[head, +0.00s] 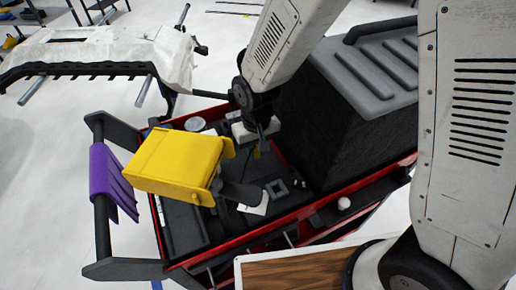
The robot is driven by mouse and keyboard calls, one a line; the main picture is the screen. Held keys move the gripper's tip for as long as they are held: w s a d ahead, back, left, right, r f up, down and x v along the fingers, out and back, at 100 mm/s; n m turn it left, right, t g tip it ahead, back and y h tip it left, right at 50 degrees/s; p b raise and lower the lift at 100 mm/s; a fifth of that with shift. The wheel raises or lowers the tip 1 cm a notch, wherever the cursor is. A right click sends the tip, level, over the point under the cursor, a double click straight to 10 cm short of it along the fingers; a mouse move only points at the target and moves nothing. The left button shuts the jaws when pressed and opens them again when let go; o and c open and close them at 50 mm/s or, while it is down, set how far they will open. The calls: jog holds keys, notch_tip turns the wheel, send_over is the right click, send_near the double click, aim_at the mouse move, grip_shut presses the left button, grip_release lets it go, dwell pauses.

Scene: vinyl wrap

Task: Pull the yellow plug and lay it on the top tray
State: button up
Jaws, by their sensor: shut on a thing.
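My gripper (258,150) points down over the cart's top tray (185,222), a dark tray with a red rim.
A large black case with a grey ribbed lid (370,75) fills the tray's right side. Purple cloths (112,183) hang on the cart's left handle. A white round item (196,124) lies near the back rim. A wrapped bumper (100,55) stands behind. Bare tray shows at front left.

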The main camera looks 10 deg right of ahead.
jog(key=o, duration=1)
notch_tip(320, 180, up, 8)
jog(key=shift+f, duration=0.1)
jog(key=shift+d, duration=0.1)
